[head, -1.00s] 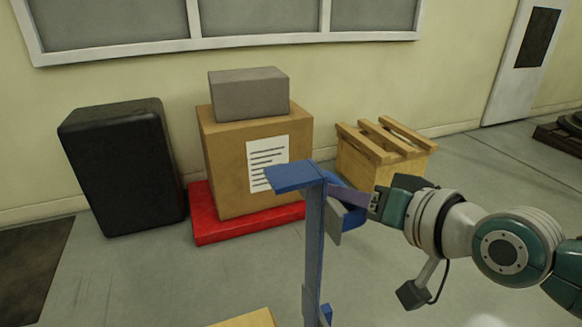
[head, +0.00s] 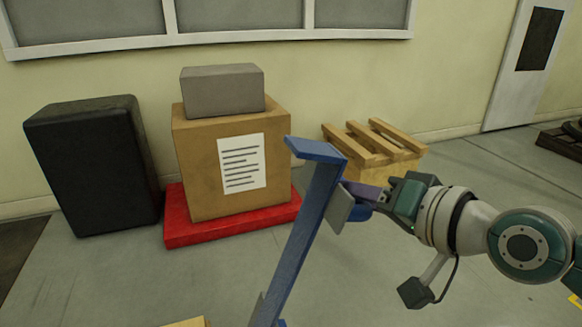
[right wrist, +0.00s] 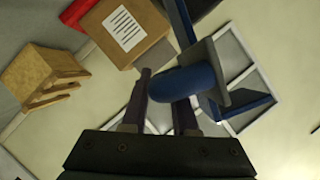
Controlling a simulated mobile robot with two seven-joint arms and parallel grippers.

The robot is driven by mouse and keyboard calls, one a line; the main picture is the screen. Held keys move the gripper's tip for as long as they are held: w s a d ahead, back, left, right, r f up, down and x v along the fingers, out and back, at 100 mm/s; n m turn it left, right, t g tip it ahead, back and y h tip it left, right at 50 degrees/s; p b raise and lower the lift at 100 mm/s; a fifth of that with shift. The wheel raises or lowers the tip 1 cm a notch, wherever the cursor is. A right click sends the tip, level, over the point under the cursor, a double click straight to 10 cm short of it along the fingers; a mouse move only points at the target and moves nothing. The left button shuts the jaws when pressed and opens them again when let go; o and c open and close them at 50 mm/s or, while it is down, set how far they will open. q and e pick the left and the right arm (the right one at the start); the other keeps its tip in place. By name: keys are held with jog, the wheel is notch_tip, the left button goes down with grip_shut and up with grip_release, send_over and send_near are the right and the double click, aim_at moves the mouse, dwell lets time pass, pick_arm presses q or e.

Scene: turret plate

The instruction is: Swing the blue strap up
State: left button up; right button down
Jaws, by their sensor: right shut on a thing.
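The blue strap (head: 303,235) is a long flat bar with a bent top end. In the head view it leans, its top to the right and its lower end running out at the bottom edge. A small grey plate (head: 341,208) sits beside its upper part. My right gripper (head: 362,196) is shut on the strap's rounded blue grip near the top. In the right wrist view the blue grip (right wrist: 186,82) lies at the fingers, with the grey plate (right wrist: 215,84) behind it. The strap's foot is out of view. My left gripper is not in view.
Behind the strap, a cardboard box (head: 205,195) with a grey block (head: 222,90) on top stands on a red base (head: 205,232). A black case (head: 90,165) is at left, a wooden crate (head: 350,172) at right.

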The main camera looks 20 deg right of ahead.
jog(key=c, duration=1.1)
grip_release()
jog(key=shift+c, duration=0.2)
jog(key=shift+o, duration=0.9)
jog(key=shift+w+a, duration=0.1)
jog(key=shift+a, duration=0.1)
jog(key=shift+d, duration=0.1)
jog(key=p+v, duration=0.4)
jog(key=v, duration=0.6)
